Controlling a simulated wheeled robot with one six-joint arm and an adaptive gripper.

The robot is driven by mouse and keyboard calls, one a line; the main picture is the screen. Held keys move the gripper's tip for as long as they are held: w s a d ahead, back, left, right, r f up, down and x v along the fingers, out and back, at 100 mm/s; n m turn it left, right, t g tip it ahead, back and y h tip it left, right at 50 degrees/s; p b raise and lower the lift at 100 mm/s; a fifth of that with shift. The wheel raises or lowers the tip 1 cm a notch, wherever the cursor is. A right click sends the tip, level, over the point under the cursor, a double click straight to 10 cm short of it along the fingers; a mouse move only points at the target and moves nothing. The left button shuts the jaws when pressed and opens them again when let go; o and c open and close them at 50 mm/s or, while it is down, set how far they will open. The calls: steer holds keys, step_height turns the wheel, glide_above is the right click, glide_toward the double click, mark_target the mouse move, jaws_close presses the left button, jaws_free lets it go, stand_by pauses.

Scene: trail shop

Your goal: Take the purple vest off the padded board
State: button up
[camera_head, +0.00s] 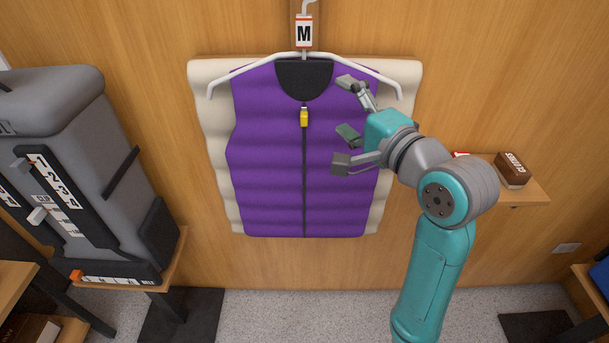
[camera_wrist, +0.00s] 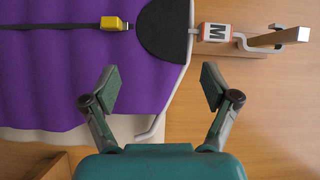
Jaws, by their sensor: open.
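The purple vest (camera_head: 265,150) hangs on a white hanger (camera_head: 390,83) in front of the cream padded board (camera_head: 212,120). A yellow zip pull (camera_head: 304,117) sits high on its dark front zip; the pull also shows in the wrist view (camera_wrist: 112,24). A tag marked M (camera_head: 304,31) is on the hanger's neck. My gripper (camera_head: 345,123) is open and empty, in front of the vest's upper right part. In the wrist view, my gripper's fingers (camera_wrist: 156,88) stand apart, with the hanger's right arm (camera_wrist: 153,128) between them. I cannot tell whether they touch anything.
A grey pack (camera_head: 70,150) with number labels stands on a wooden shelf at left. A small shelf (camera_head: 530,190) at right, beyond my arm, holds a brown box (camera_head: 514,170). The grey floor (camera_head: 260,310) below the board is clear.

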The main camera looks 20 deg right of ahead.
steer(key=y, duration=0.1)
glide_toward(304, 34)
steer(key=shift+x, duration=4.05)
steer(key=c, duration=1.4)
